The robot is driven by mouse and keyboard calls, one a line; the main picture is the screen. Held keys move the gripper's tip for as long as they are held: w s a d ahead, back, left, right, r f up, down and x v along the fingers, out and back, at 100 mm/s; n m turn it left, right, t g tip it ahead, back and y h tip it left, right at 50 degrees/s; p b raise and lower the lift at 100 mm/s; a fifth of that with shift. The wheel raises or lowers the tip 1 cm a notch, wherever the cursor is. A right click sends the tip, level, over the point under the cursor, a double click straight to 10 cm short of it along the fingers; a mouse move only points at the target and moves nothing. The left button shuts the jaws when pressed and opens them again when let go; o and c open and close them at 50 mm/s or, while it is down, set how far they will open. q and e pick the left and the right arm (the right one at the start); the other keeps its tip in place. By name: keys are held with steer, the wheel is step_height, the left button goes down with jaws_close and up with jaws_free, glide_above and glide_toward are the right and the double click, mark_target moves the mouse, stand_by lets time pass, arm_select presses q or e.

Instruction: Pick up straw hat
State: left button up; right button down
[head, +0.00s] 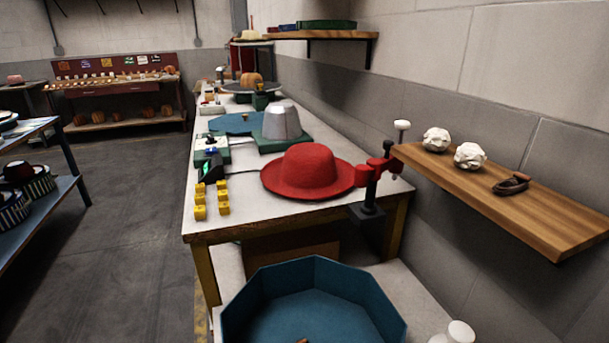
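A red brimmed hat (309,172) rests on the white-topped table at its near end, crown up. Its surface looks like red felt, and I cannot make out a clearly straw-coloured hat. A small orange-tan rounded object (250,80) sits far back on the table, too small to identify. Neither of my grippers is in view.
A black post with red arms (370,180) is at the table's right front edge, close to the hat brim. Yellow blocks (212,200) lie left of the hat. A grey metal form (280,121) stands behind it. An open blue octagonal box (275,290) is in front, below.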

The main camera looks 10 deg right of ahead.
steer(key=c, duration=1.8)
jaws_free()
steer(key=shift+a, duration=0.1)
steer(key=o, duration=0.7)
